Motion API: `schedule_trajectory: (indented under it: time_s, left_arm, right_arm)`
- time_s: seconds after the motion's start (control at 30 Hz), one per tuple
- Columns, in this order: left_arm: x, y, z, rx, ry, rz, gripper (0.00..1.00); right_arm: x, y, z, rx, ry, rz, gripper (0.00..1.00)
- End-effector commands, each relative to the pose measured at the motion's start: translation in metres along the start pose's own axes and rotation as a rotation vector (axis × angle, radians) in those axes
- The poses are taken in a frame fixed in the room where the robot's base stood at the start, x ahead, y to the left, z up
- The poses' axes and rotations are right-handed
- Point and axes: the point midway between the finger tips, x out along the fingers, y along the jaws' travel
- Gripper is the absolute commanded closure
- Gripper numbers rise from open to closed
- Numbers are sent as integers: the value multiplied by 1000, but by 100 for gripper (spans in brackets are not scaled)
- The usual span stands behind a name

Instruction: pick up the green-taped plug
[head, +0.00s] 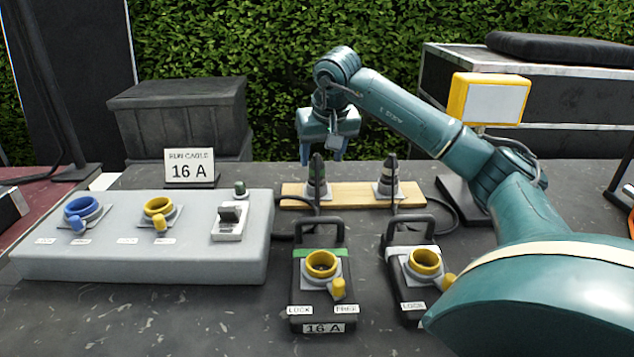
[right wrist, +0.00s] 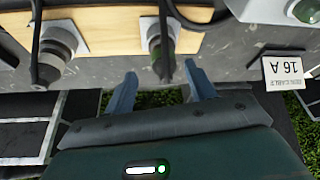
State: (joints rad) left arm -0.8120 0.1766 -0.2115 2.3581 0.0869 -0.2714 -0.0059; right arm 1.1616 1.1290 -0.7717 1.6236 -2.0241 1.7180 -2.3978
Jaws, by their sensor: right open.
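The green-taped plug (head: 316,186) stands upright on a wooden board (head: 350,197), with a dark upper body and a cable. It also shows in the right wrist view (right wrist: 163,58), in line with the gap between my fingers. My right gripper (head: 321,155) is open and empty, at the height of the plug's top in the head view. In the right wrist view my fingertips (right wrist: 160,74) lie to either side of the plug's line, and I see no contact. A similar plug with white tape (head: 387,184) stands to the right on the board. My left gripper is not in view.
In front are a 16 A box with green tape (head: 320,275), a white-taped box (head: 410,268) and a grey panel with sockets (head: 140,255). A 16 A sign (head: 190,168) and a yellow-framed lamp (head: 488,99) flank the board. Dark cases stand behind.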

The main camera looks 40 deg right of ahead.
Motion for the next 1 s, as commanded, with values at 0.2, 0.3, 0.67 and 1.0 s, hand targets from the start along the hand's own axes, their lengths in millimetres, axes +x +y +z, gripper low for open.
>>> schedule_trajectory:
  time_s: [0.2, 0.3, 0.67, 1.0]
  left_arm:
    - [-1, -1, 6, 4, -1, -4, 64]
    - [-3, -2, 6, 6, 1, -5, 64]
    - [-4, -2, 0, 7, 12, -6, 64]
    - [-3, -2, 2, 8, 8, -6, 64]
  right_arm:
    - [35, -5, -1, 1, -5, 2, 45]
    - [43, -5, -2, 0, -2, 1, 45]
    - [42, -5, -2, 0, -1, 0, 58]
    - [42, -5, -2, 0, -1, 0, 86]
